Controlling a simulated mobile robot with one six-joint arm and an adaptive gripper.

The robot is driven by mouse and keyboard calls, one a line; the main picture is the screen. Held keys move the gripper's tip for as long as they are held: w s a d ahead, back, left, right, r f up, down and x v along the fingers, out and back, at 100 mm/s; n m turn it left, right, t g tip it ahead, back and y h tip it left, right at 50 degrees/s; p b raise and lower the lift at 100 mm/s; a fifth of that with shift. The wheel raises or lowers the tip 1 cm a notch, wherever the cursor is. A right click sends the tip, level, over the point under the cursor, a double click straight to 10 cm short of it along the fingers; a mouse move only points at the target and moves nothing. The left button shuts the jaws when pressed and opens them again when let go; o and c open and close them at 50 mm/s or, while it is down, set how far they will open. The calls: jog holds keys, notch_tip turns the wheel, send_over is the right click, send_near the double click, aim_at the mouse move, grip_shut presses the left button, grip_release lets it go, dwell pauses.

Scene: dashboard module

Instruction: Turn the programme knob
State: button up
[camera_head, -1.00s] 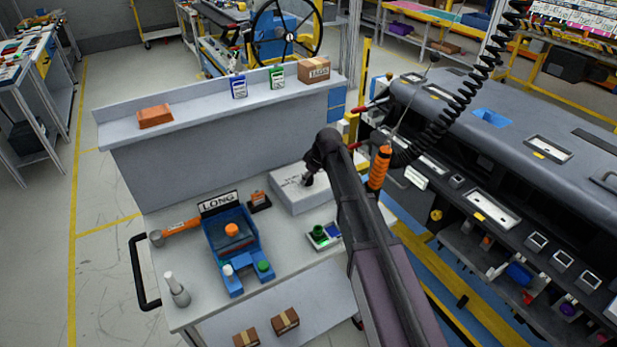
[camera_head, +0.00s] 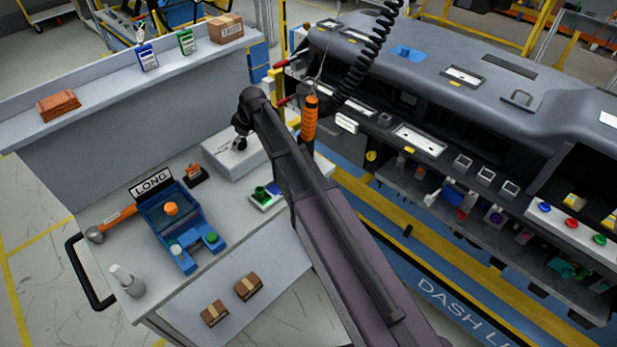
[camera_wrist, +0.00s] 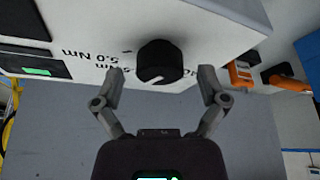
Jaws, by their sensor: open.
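The programme knob (camera_wrist: 160,60) is a round black knob with a white pointer mark on a white box (camera_wrist: 200,25). Printing including "5.0 Nm" appears upside down beside it in the wrist view. My gripper (camera_wrist: 162,80) is open, with one finger on each side of the knob. I see gaps between the fingers and the knob and cannot make out contact. In the head view the box (camera_head: 222,160) stands on the grey bench at the back partition, and my gripper (camera_head: 240,143) is over it. The knob is hidden there.
A blue fixture (camera_head: 178,225) with a LONG sign (camera_head: 152,183) stands left on the bench. A small tray with a green item (camera_head: 262,194) lies before the box. An orange tool (camera_head: 310,118) hangs from a coiled cable beside my arm. The dashboard (camera_head: 460,90) is at right.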

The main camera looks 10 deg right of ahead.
jog(key=shift+m, duration=0.4)
jog(key=shift+a+m+t+h, duration=0.1)
jog(key=shift+m+t+h, duration=0.45)
jog(key=shift+m, duration=1.05)
jog(key=shift+m+t+h, duration=0.45)
jog(key=shift+m+h, duration=0.1)
jog(key=shift+m, duration=1.25)
jog(key=p+v, duration=1.3)
jog(key=v, duration=0.1)
jog(key=s+d+f+m+g+b, duration=0.1)
jog(key=s+d+f+g+b, duration=0.1)
jog(key=s+d+f+b, duration=0.4)
jog(key=s+d+f+m+g+h+b, duration=0.1)
jog(key=s+d+f+b, duration=0.5)
jog(key=s+d, duration=0.6)
jog(key=shift+d+f+m+g+h, duration=0.3)
jog(key=shift+d+f+m+g, duration=0.2)
jog(key=shift+d+f+m, duration=0.25)
jog(key=shift+a, duration=0.1)
jog(key=s, duration=0.1)
jog(key=s+d, duration=0.1)
jog(key=shift+s+d+m, duration=0.25)
jog(key=shift+s+d, duration=0.05)
jog(key=shift+d, duration=0.05)
